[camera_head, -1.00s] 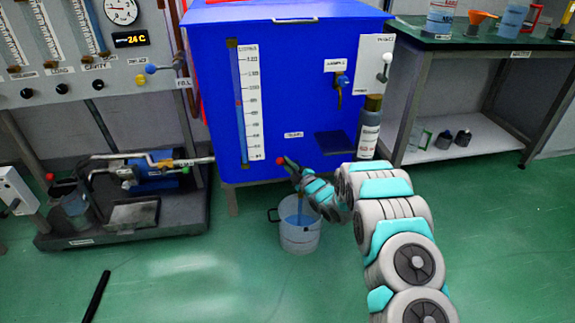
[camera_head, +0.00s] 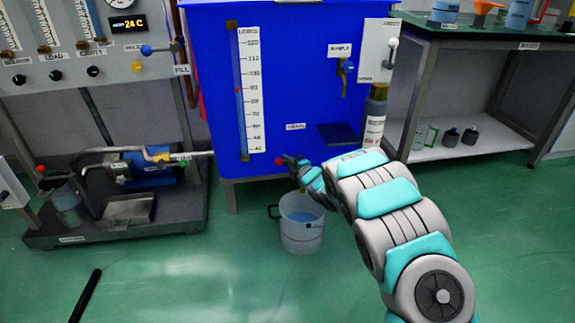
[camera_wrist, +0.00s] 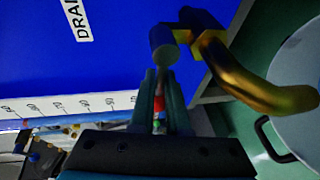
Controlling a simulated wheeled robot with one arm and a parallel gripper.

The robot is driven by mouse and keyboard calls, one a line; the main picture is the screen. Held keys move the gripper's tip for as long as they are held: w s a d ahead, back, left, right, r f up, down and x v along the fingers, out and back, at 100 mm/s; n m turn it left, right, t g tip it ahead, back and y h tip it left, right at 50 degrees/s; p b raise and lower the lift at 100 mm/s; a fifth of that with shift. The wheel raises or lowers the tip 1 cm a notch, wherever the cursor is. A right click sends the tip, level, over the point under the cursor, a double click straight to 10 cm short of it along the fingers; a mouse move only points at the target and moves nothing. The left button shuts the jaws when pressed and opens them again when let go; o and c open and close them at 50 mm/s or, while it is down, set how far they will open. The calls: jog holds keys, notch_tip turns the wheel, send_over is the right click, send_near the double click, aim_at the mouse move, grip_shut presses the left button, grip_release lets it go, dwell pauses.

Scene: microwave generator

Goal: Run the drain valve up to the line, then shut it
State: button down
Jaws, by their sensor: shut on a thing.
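The blue tank (camera_head: 280,75) has a DRAIN label (camera_head: 295,126) low on its front. A brass drain spout (camera_wrist: 255,85) comes out below it and points at a bucket (camera_head: 301,232). The valve's blue stem (camera_wrist: 163,42) shows ahead of my fingers in the wrist view. My gripper (camera_wrist: 160,90) is shut on the drain valve's handle, whose red tip (camera_wrist: 158,104) shows between the fingers. In the head view my gripper (camera_head: 290,160) covers most of the valve. The bucket holds bluish water; I cannot tell whether water is flowing.
A level gauge (camera_head: 246,95) with a numbered scale and a small red mark stands on the tank's left. A sample valve (camera_head: 346,70) is higher up. A pump stand (camera_head: 130,205) is at left, a bench (camera_head: 480,40) at right.

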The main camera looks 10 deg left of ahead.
jog(key=shift+f, duration=0.15)
jog(key=c, duration=0.9)
grip_release()
jog(key=v, duration=0.7)
jog(key=shift+s+d+p, duration=0.25)
jog(key=shift+d+p, duration=0.05)
jog(key=shift+p, duration=0.1)
